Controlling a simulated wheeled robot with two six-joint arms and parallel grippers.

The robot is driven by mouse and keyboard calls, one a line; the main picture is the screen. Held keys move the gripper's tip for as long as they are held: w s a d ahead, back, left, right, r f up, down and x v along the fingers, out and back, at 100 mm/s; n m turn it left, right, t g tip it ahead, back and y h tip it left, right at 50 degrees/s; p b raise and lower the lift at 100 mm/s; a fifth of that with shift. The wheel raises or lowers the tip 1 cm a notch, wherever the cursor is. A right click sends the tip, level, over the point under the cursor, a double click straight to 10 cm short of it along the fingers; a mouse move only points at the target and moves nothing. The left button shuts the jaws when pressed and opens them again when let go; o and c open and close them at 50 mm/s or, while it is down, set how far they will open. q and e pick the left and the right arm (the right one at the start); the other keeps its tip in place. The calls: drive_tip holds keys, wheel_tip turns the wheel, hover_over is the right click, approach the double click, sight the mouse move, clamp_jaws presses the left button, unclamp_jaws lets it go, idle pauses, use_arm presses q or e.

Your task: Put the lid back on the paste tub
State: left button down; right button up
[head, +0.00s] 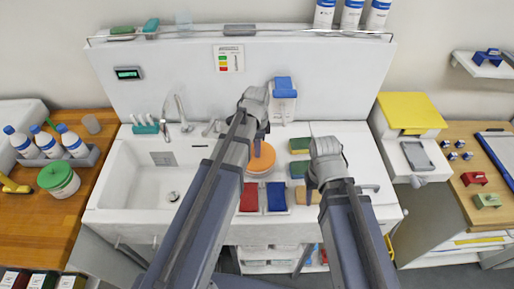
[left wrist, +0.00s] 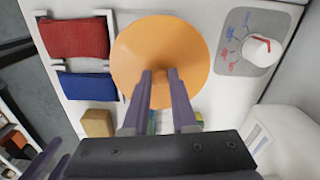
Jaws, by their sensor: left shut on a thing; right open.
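The orange lid (head: 264,161) is a round disc in the middle of the counter, below my left gripper (head: 259,144). In the left wrist view the lid (left wrist: 190,50) fills the upper middle, and the fingertips of my left gripper (left wrist: 160,75) meet near its centre. The left gripper is shut on the lid. A pale rim of the paste tub (head: 262,176) shows just under the lid; the rest of the tub is hidden. I cannot tell whether lid and tub touch. My right gripper (head: 316,184) is open and empty, right of the lid.
A red cloth (head: 249,198) and a blue cloth (head: 277,197) lie in front of the lid. Sponges (head: 299,146) are to its right, partly near my right gripper. The sink (head: 150,185) is left. A green-lidded tub (head: 58,179) stands on the wooden counter.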

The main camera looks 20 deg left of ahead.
idle(0.3)
use_arm(q)
drive_tip(key=shift+c, duration=0.8)
unclamp_jaws()
drive_tip(key=shift+r+p, duration=3.5)
clamp_jaws()
